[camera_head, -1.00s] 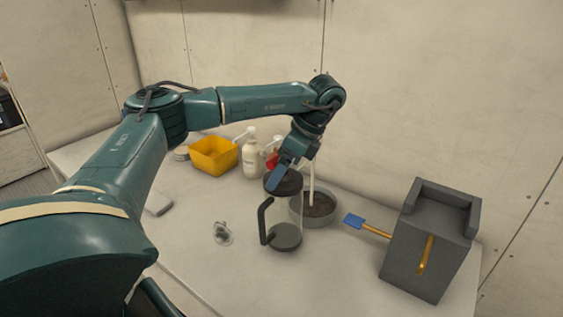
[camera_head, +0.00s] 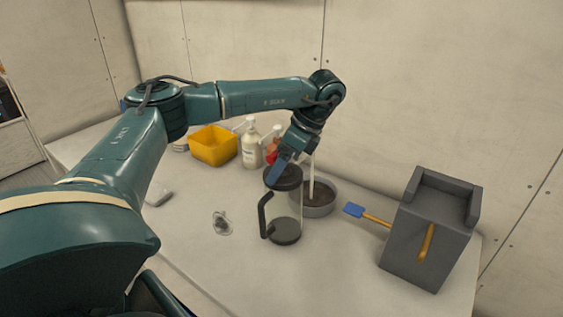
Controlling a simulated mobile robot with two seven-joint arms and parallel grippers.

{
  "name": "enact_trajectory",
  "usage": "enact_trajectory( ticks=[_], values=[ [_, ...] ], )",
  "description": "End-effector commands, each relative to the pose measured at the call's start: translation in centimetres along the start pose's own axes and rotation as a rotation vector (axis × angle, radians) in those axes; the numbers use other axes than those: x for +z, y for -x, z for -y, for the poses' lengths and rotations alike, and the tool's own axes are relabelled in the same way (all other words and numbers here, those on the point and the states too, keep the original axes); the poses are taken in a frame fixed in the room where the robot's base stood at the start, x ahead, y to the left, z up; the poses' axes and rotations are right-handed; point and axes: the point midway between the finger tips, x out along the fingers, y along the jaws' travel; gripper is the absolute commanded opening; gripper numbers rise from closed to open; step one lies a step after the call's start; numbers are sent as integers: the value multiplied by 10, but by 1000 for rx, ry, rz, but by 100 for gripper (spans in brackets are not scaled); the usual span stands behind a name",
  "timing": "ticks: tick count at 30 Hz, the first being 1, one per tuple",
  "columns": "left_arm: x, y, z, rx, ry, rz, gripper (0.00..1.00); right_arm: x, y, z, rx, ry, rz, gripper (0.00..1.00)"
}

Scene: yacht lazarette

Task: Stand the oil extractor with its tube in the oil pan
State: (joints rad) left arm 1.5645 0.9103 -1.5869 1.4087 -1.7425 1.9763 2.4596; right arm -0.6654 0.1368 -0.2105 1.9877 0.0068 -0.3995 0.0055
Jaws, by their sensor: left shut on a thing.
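The oil extractor (camera_head: 287,209) is a clear jar with a dark lid, a dark base and a black side handle. It looks upright in front of the oil pan, and I cannot tell whether its base touches the table. The oil pan (camera_head: 322,211) is a round grey dish with dark contents, partly hidden by the jar. The extractor's pale tube (camera_head: 311,177) runs down into the pan. My left gripper (camera_head: 282,172) reaches down from above and is shut on the extractor at its lid; its fingertips are partly hidden. My right gripper is not in view.
A grey block-like stand (camera_head: 405,240) and a blue-ended tool with an orange handle (camera_head: 354,210) are at the right. A yellow bin (camera_head: 213,147), a white pump bottle (camera_head: 250,150) and a red item are behind. A small clear object (camera_head: 221,223) lies left of the extractor. The front table is clear.

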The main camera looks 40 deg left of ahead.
Motion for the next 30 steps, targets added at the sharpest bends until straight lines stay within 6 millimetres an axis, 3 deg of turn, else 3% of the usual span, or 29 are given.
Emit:
enact_trajectory(
  ticks=[6,7,14,24,30],
  values=[
    [-2,-3,1,-2,1,-1,9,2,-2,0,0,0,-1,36],
    [-2,-3,1,-2,1,-1,81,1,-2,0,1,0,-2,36],
    [-2,-3,1,-1,1,-1,99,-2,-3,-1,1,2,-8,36],
    [-2,-3,0,1,0,1,100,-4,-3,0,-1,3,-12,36],
    [-1,38,1,-6,0,-1,100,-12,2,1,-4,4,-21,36]
  ],
)
